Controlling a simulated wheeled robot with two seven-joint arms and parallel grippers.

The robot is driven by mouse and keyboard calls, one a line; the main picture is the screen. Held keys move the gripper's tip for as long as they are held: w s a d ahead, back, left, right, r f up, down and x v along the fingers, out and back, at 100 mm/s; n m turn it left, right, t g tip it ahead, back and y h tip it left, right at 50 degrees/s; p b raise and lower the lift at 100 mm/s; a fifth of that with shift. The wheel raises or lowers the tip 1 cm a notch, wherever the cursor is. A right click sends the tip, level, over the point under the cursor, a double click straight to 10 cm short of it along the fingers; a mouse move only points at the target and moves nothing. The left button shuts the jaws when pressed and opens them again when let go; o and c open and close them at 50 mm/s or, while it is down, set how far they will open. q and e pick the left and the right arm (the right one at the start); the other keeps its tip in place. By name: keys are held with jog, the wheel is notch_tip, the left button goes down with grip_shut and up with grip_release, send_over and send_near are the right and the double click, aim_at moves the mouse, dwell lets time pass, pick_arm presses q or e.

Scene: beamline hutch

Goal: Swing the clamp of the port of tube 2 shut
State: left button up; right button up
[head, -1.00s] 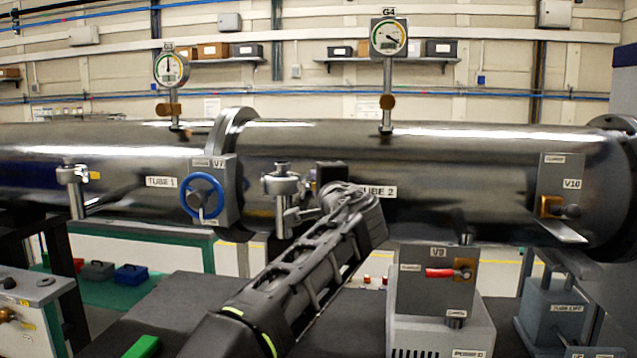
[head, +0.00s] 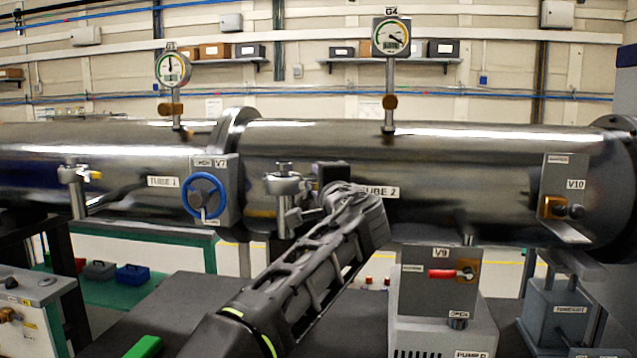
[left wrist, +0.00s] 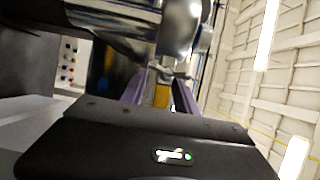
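Tube 2 (head: 470,165) is a shiny horizontal metal tube. Its port (head: 284,200) with a metal clamp (head: 285,184) stands at the tube's front left, right of the blue handwheel. My left gripper (head: 318,200) reaches up from below, at the right side of the port; its fingertips are hard to see there. In the left wrist view two purple fingers (left wrist: 160,92) stand apart, with a yellow handle piece (left wrist: 161,96) between them. I see no firm grip on it. The metal port and clamp (left wrist: 180,35) show beyond the fingers. My right gripper is out of view.
Valve V7 with its blue handwheel (head: 204,196) is close to the left of the port. Tube 1's port (head: 75,190), with a yellow-tipped clamp, is further left. Gauge G4 (head: 390,37) rises above tube 2. Valve V9 (head: 437,283) is below, right of my arm.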

pick_arm(q)
jog(key=b+v, duration=0.2)
jog(key=v, duration=0.5)
jog(key=shift+s+b, duration=0.2)
jog(key=shift+b, duration=0.15)
jog(key=shift+r, duration=0.1)
jog(key=shift+c, duration=0.4)
